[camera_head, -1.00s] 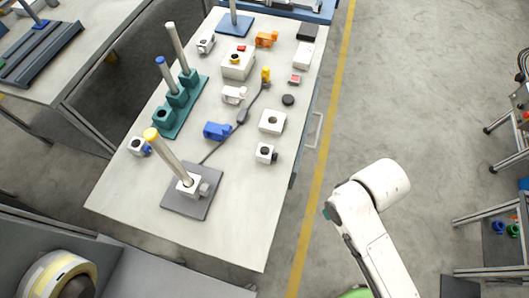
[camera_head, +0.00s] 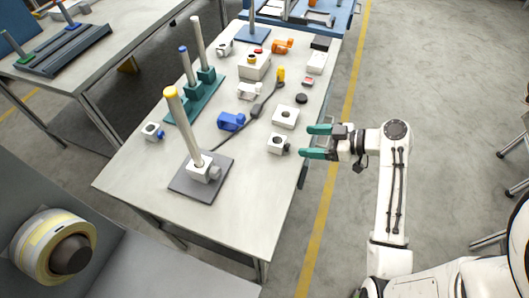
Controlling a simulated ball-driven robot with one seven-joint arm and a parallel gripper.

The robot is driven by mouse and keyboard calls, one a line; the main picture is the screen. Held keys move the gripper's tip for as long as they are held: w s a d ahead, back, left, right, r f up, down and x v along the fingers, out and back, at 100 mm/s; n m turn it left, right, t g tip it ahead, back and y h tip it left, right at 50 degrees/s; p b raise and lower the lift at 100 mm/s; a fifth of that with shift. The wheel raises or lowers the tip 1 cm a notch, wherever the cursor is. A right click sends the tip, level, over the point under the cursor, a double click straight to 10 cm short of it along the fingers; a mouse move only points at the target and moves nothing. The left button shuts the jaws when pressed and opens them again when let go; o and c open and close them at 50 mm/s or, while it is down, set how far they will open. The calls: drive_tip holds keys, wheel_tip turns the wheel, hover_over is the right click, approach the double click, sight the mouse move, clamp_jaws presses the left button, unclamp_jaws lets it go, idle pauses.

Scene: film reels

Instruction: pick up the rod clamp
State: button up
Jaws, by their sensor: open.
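Several clamp-like pieces are on the white table (camera_head: 243,222); I cannot tell which one is the rod clamp. A white block clamp with a dark hole and side knob (camera_head: 276,143) lies near the right edge. A blue clamp (camera_head: 231,122), a white clamp (camera_head: 249,91) and an orange clamp (camera_head: 283,45) lie farther in. A white clamp with a blue knob (camera_head: 152,131) is at the left edge. Another white clamp (camera_head: 202,171) sits around the yellow-topped rod on a grey base. My gripper (camera_head: 315,141), with green fingers, is open and empty, right of the block clamp and apart from it.
The tall yellow-topped rod (camera_head: 184,122) and the rods in the green stand (camera_head: 206,92) rise above the table. A white block with a hole (camera_head: 285,117) and a black disc (camera_head: 301,98) lie near the gripper. A cable crosses the middle. The front of the table is clear.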

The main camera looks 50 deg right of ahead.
sight(272, 140)
drive_tip(key=x, duration=0.5)
drive_tip(key=shift+w+a+p, duration=0.1)
drive_tip(key=shift+w+p, duration=0.1)
drive_tip(key=shift+p, duration=0.15)
drive_tip(key=shift+w+a+f+p, duration=0.1)
drive_tip(key=shift+w+a+p, duration=0.2)
drive_tip(key=shift+w, duration=0.2)
drive_tip(key=p+x, duration=0.1)
drive_tip(key=x, duration=0.3)
drive_tip(key=shift+a, duration=0.25)
drive_tip(key=c, duration=1.2)
drive_tip(key=shift+o, duration=0.2)
